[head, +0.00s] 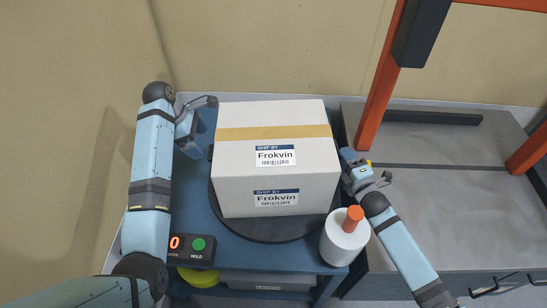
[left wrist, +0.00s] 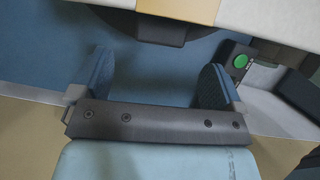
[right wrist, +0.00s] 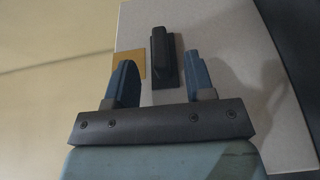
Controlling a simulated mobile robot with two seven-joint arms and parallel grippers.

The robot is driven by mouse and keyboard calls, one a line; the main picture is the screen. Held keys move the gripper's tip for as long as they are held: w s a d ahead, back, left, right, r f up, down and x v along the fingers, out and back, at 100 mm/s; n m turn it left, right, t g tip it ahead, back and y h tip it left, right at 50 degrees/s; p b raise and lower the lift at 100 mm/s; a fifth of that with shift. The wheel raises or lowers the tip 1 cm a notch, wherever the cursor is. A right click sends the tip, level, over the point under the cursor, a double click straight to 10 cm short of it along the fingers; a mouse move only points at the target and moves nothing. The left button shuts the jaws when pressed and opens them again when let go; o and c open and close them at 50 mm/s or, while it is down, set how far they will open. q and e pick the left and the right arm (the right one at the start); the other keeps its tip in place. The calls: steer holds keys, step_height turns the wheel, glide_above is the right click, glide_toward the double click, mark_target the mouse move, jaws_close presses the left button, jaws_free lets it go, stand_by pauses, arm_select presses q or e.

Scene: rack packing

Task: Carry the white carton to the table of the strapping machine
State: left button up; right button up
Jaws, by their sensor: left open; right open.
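The white carton (head: 305,191), with a tan tape band and "Frokvin" labels, stands upright on a dark round turntable (head: 280,231) on a blue table. My left gripper (head: 199,124) is open and empty at the carton's left side; the left wrist view shows the carton's edge (left wrist: 265,14) beyond its fingers (left wrist: 158,82). My right gripper (head: 362,173) is open at the carton's right side. In the right wrist view its fingers (right wrist: 160,80) spread on either side of a black block (right wrist: 162,58) in front of the carton's side (right wrist: 232,75). The strapping machine's grey table (head: 430,205) is at the right.
The strapping machine's orange frame (head: 381,85) rises over its table. A white roll with an orange knob (head: 341,243) stands at the carton's front right. A control box with a green HOLD button (head: 192,250) is at the front left. The grey table is largely bare.

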mark_target(209, 150)
arm_select(q)
steer(key=shift+x, duration=2.8)
arm_select(e)
steer(key=shift+x, duration=1.5)
arm_select(q)
steer(key=c, duration=0.7)
arm_select(e)
steer(key=c, duration=0.7)
arm_select(q)
steer(key=c, duration=0.4)
arm_select(e)
jaws_close()
arm_select(q)
steer(key=shift+r, duration=0.1)
jaws_close()
steer(key=shift+w+r, duration=0.1)
steer(key=shift+r, duration=0.15)
arm_select(e)
steer(key=shift+w+r, duration=0.1)
steer(key=shift+r, duration=0.2)
